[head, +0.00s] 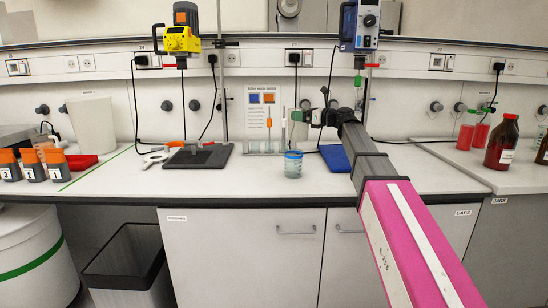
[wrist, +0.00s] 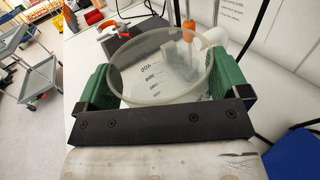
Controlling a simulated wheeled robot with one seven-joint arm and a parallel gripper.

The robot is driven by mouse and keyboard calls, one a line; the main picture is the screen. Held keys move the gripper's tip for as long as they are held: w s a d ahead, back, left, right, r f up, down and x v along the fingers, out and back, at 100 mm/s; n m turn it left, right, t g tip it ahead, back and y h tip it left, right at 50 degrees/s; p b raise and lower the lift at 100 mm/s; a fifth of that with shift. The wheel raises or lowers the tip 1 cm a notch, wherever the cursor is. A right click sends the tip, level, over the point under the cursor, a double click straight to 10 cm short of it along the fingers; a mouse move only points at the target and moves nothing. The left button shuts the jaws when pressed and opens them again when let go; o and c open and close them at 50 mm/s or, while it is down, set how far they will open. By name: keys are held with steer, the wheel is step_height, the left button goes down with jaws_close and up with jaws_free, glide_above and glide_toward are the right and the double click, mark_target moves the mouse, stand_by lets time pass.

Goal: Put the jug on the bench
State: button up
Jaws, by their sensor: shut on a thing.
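My gripper (head: 316,116) is shut on the jug, with a green finger on each side of it. In the wrist view my gripper (wrist: 165,90) holds the clear jug (wrist: 150,78), which has a round open rim and printed measuring marks. The jug is hard to make out in the head view. The white bench (head: 245,180) runs below my gripper, and it also shows in the wrist view (wrist: 82,125). I cannot tell how far the jug's base is from the bench top.
A blue-rimmed beaker (head: 293,165) stands on the bench below my gripper. Orange-capped bottles (head: 33,165) stand far left, a brown bottle (head: 500,145) far right.

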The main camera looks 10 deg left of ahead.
mark_target(302, 139)
steer(key=shift+w+f, duration=0.2)
steer(key=shift+f, duration=4.95)
steer(key=o, duration=1.3)
steer(key=shift+f, duration=0.1)
steer(key=shift+s+d, duration=0.1)
steer(key=shift+d, duration=0.05)
steer(key=v, duration=1.1)
steer(key=shift+d, duration=0.35)
